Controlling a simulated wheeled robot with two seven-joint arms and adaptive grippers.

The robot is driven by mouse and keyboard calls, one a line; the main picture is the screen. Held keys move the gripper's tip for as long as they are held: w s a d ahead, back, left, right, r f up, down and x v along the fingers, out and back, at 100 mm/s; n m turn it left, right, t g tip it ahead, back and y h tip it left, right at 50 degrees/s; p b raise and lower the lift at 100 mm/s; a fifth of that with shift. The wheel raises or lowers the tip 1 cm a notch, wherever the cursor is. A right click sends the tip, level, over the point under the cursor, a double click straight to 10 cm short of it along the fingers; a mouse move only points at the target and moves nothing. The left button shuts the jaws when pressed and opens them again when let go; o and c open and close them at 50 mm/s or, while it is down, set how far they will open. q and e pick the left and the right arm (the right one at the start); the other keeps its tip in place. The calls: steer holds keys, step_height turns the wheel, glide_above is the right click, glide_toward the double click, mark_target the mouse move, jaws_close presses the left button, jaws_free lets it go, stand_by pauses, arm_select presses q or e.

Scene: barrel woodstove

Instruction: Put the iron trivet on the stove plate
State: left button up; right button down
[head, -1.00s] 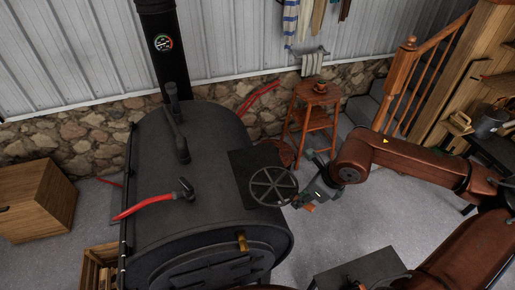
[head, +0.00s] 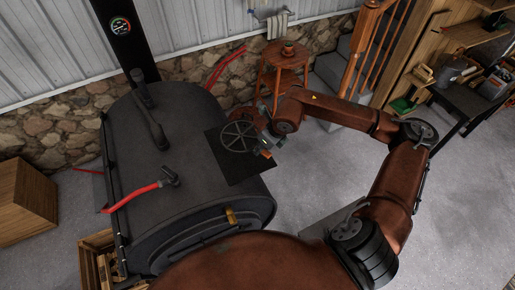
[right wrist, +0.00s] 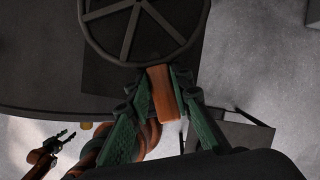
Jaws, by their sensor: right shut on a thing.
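The iron trivet (head: 239,135) is a dark spoked ring with a short wooden handle. It is over the upper part of the dark square stove plate (head: 245,170), on the right side of the barrel stove (head: 180,165). I cannot tell whether it touches the plate. My right gripper (head: 264,143) is shut on the handle, to the right of the ring. In the right wrist view the green fingers clasp the wooden handle (right wrist: 164,92), with the ring (right wrist: 145,30) beyond. My left gripper (right wrist: 67,135) appears small at lower left there, its jaws apart and empty.
A red-handled tool (head: 140,195) and a black handle (head: 150,115) are on the stove top. The black flue pipe (head: 125,40) rises behind. A wooden stool (head: 284,65) stands behind my right gripper. A wooden box (head: 22,195) is at left.

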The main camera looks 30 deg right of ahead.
mark_target(258, 156)
steer(key=shift+w+f+p, duration=0.5)
steer(key=shift+w+f, duration=0.85)
steer(key=shift+f, duration=0.05)
step_height(258, 156, down, 2)
steer(key=shift+f+p, duration=0.15)
steer(key=shift+p, duration=0.7)
steer(key=shift+d+f, duration=0.1)
steer(key=shift+f, duration=0.35)
steer(key=c, duration=1.7)
jaws_free()
steer(key=shift+s, duration=0.1)
steer(key=shift+c, duration=0.2)
steer(key=b+v, duration=0.4)
steer(key=v, duration=0.7)
steer(key=shift+s+d+r, duration=0.1)
steer(key=shift+s+r, duration=0.1)
steer(key=shift+r, duration=0.25)
